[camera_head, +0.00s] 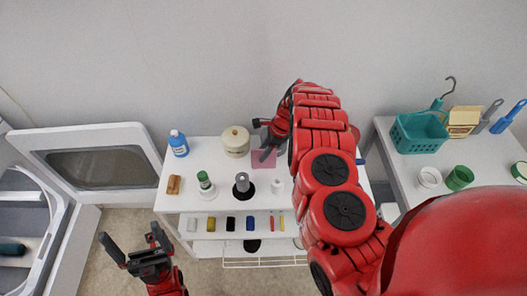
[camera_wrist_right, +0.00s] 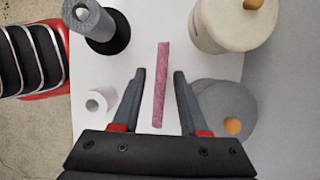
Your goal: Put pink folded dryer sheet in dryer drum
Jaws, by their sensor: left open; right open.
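The pink folded dryer sheet (camera_head: 264,159) is on the white table toward its back, partly covered by my right gripper (camera_head: 261,139). In the right wrist view the sheet (camera_wrist_right: 160,85) appears as a narrow pink strip between the two open fingers of my right gripper (camera_wrist_right: 158,76), with a gap on each side. My left gripper (camera_head: 130,242) is open and empty in front of the table's left end.
On the table (camera_head: 220,172) stand a blue bottle (camera_head: 179,146), a cream canister (camera_head: 236,141), a green-capped bottle (camera_head: 204,181) and a grey roll on a dark base (camera_head: 242,183). A second table at right holds a teal basket (camera_head: 418,134). Floor is clear between table and dryer.

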